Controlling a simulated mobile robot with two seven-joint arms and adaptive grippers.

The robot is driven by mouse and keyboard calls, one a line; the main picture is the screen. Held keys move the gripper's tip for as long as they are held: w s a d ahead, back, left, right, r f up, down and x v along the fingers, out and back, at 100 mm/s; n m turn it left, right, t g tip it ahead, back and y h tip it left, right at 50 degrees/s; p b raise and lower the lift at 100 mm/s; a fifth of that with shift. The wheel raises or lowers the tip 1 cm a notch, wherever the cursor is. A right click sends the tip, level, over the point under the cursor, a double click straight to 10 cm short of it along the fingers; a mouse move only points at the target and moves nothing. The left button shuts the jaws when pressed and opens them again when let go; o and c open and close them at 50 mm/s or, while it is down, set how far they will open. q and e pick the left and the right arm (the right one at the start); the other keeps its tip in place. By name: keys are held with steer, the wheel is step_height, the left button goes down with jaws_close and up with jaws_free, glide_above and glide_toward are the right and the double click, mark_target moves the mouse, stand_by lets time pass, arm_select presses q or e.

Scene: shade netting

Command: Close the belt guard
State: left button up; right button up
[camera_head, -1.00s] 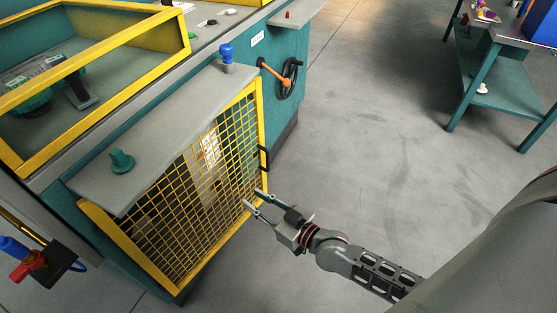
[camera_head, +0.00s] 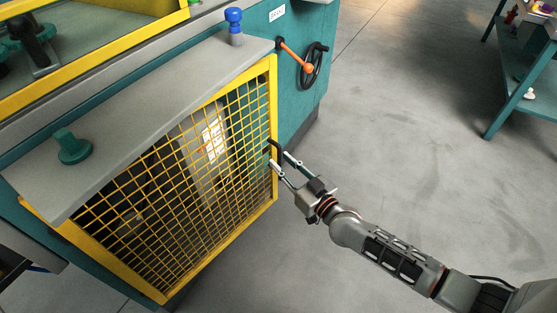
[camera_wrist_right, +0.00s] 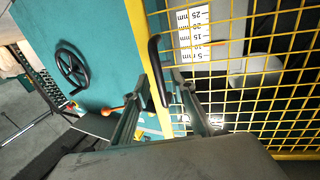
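The belt guard (camera_head: 222,165) is a yellow-framed mesh door on the front of the teal machine, under a grey ledge. I cannot tell whether it sits flush with the machine. Its black handle (camera_head: 275,151) is on the right edge of the frame. It also shows in the right wrist view (camera_wrist_right: 157,70). My right gripper (camera_head: 281,161) is at the handle with its fingers apart. In the right wrist view, the handle appears between the two fingertips (camera_wrist_right: 162,76); contact cannot be told. My left gripper is not in view.
A black handwheel (camera_head: 314,66) and an orange-tipped lever (camera_head: 295,57) are on the machine right of the guard. A blue knob (camera_head: 234,22) and a green knob (camera_head: 72,147) stand on the grey ledge (camera_head: 140,110). The floor at right is clear up to a teal bench (camera_head: 520,75).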

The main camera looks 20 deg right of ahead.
steer(key=shift+x, duration=0.8)
steer(key=shift+w, duration=0.25)
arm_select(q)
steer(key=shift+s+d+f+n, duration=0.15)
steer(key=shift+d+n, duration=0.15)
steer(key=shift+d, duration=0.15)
